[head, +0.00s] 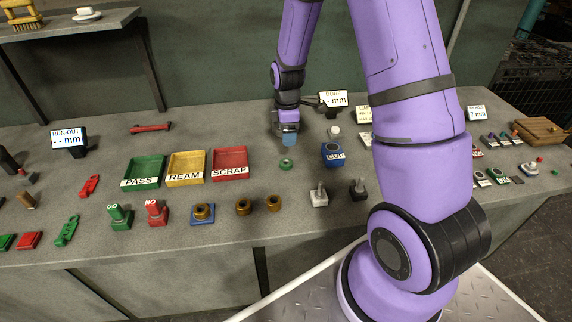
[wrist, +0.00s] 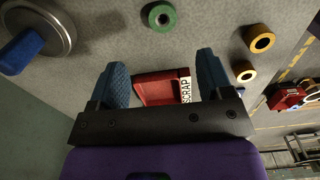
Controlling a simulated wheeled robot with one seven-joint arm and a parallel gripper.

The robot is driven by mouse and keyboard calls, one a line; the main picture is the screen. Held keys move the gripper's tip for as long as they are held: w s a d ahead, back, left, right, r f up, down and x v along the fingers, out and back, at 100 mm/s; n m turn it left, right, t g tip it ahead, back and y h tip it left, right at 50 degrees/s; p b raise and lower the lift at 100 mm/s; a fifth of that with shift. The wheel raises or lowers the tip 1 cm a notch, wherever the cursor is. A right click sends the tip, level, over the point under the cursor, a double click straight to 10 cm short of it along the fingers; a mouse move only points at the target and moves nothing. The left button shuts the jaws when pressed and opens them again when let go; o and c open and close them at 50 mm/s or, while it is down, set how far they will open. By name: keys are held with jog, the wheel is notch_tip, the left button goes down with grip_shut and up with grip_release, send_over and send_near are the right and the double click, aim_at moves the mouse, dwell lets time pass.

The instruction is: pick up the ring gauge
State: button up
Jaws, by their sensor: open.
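The ring gauge, a small green ring with a dark hole (head: 286,164), lies flat on the grey bench, right of the red SCRAP tray. In the wrist view the green ring (wrist: 161,17) is near the top edge, beyond the fingertips. My gripper (head: 290,141) points down above the bench, a little behind the ring and apart from it. In the wrist view my gripper (wrist: 161,66) has its two blue fingers spread wide, with nothing held between them.
The red SCRAP tray (head: 230,163), yellow REAM tray (head: 186,168) and green PASS tray (head: 144,172) stand left of the ring. A blue CUP holder (head: 333,155) is to its right. Brass rings (head: 243,207) lie in front. A BORE display (head: 333,99) stands behind.

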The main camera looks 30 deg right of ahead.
send_over(286, 160)
jog(key=f, duration=0.6)
jog(key=shift+s, duration=0.35)
jog(key=shift+a+f, duration=0.15)
jog(key=shift+f, duration=1.2)
jog(key=shift+a+f, duration=0.15)
jog(key=shift+f, duration=1.2)
jog(key=shift+c, duration=0.2)
jog(key=c, duration=1.1)
